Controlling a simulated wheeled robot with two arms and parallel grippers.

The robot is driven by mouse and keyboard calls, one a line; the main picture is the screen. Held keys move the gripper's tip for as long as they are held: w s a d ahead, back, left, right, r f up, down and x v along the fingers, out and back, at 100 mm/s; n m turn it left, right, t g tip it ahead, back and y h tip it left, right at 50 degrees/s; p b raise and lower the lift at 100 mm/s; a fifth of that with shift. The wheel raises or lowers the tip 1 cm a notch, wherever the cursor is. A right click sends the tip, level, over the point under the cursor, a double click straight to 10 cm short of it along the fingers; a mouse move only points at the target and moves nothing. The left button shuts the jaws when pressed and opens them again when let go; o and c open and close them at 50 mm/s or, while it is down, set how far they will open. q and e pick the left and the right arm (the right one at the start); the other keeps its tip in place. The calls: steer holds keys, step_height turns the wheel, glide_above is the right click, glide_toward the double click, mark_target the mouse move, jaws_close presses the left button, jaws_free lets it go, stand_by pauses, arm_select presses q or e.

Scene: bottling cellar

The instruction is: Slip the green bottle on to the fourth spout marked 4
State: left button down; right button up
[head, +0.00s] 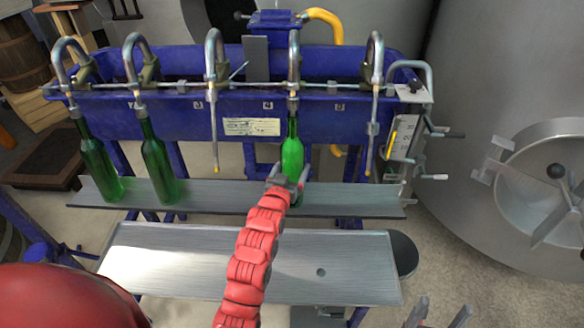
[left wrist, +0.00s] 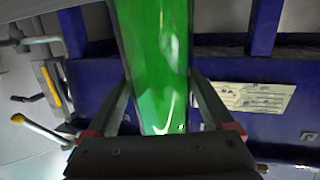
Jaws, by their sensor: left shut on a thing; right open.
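The green bottle (head: 292,155) is upright under the spout marked 4 (head: 294,60). Its mouth meets the spout's collar, and the spout's long tube shows no free end outside it. My left gripper (head: 289,184) is shut on its lower body, near the shelf. In the left wrist view the green bottle (left wrist: 155,65) fills the space between the fingers of my left gripper (left wrist: 165,112). I cannot tell if its base touches the shelf. My right gripper (head: 441,314) is open and empty at the bottom right, only its fingertips showing.
Two other green bottles (head: 97,165) (head: 160,165) stand on the shelf (head: 235,197) under the two leftmost spouts. The third spout (head: 214,60) and fifth spout (head: 375,60) hang empty. A lower metal board (head: 180,260) is bare. A steel tank (head: 500,60) stands at right.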

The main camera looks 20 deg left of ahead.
arm_select(q)
steer(key=shift+f, duration=0.4)
jaws_free()
steer(key=shift+s+f, duration=0.1)
steer(key=s+r+p, duration=0.2)
steer(key=s, duration=1.5)
steer(key=shift+d+r, duration=0.2)
steer(key=shift+d, duration=0.15)
steer(key=shift+r+p, duration=0.1)
steer(key=shift+p, duration=0.2)
